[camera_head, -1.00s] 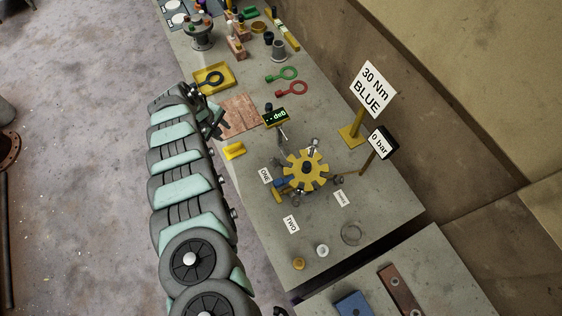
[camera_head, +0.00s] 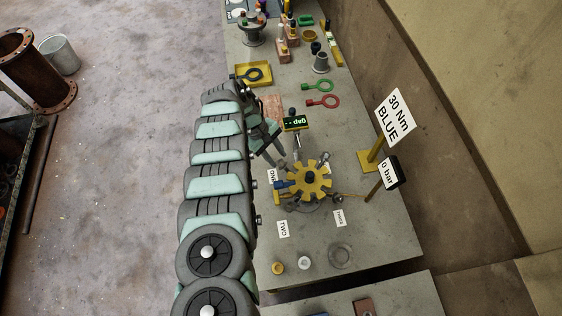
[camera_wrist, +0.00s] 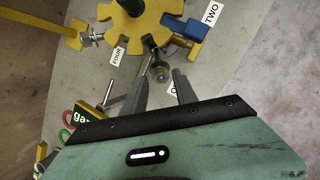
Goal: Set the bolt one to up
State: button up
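The yellow notched flange (camera_head: 309,181) lies flat on the bench; it also shows in the wrist view (camera_wrist: 133,20). In the wrist view a metal bolt with a round nut (camera_wrist: 160,72) lies outward from the flange, beside a label mostly hidden by my finger, with only an O showing. The ONE label (camera_head: 272,177) shows in the head view. My gripper (camera_wrist: 165,72) is open, its fingers to either side of that bolt; I cannot tell if they touch it. In the head view my gripper (camera_head: 281,160) is at the flange's upper left.
A blue block (camera_wrist: 180,26) with a yellow piece sits at the flange near the TWO label (camera_wrist: 212,14). The 0 bar sign (camera_head: 390,172) and 30 Nm BLUE sign (camera_head: 395,117) stand at right.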

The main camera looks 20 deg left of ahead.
aim_at(280, 162)
jog(key=shift+b+x, duration=0.65)
jog(key=shift+x, duration=1.5)
grip_shut()
